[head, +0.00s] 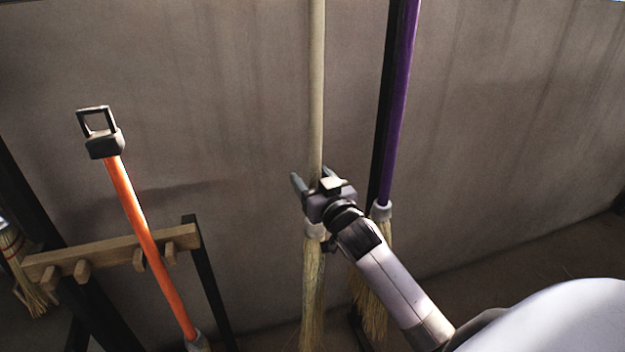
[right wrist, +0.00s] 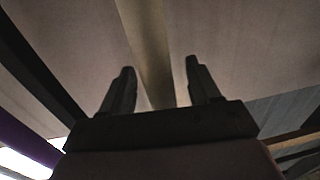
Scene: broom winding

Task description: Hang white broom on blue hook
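The white broom (head: 317,90) hangs or stands upright near the wall, with a pale handle and straw bristles (head: 313,285) below. My right gripper (head: 313,184) is at the lower part of its handle, just above the bristle collar. In the right wrist view, the two fingers (right wrist: 160,85) are spread, with the pale handle (right wrist: 147,45) running between them and gaps on both sides. I cannot tell how deep the handle sits between the fingers. The top of the broom is out of view. No blue hook shows. My left gripper is not in view.
A purple-handled broom (head: 401,100) stands close to the right, beside a dark post (head: 381,130). An orange-handled tool (head: 146,235) with a black grip leans at a wooden peg rack (head: 110,255) on the left. The wall between the orange tool and white broom is clear.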

